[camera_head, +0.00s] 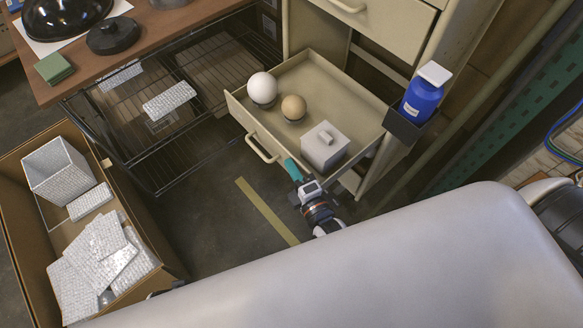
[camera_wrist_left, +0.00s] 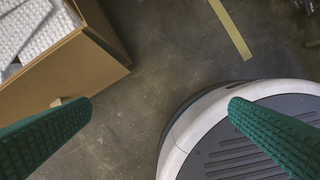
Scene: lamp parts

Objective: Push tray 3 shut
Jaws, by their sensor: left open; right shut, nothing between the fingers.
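An open beige drawer (camera_head: 325,92), which I take to be tray 3, sticks out of the beige cabinet in the head view. I cannot read a number on it. My left gripper (camera_wrist_left: 160,106) is open and empty over the floor in the left wrist view.
A cardboard box (camera_head: 165,262) with white textured pieces stands at the left. A black wire rack (camera_head: 150,165) is under the wooden table (camera_head: 150,50). A blue bottle (camera_head: 422,98) sits in a holder on the cabinet's right side.

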